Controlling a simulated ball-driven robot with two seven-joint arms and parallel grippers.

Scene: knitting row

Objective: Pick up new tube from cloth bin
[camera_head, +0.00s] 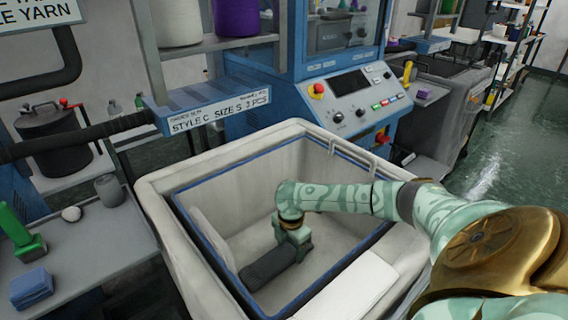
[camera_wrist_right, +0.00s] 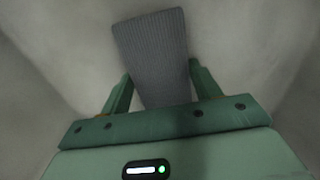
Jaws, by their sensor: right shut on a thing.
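A white cloth bin (camera_head: 158,190) with a blue inner edge stands in the middle of the head view. My right arm reaches down into it from the right. My right gripper (camera_head: 292,247) is low inside the bin and shut on a dark grey ribbed knitted tube (camera_head: 268,265). In the right wrist view the tube (camera_wrist_right: 153,55) lies between the two green fingers (camera_wrist_right: 157,88) and sticks out beyond them. Its near end is hidden by the gripper body. I cannot tell whether the tube touches the bin floor. My left gripper is not in view.
A blue machine with a control panel (camera_head: 355,100) stands behind the bin. A grey side table (camera_head: 105,240) at the left holds a green tool (camera_head: 22,235), blue folded cloths (camera_head: 32,288) and a small grey roll (camera_head: 109,190). The bin walls surround my right gripper.

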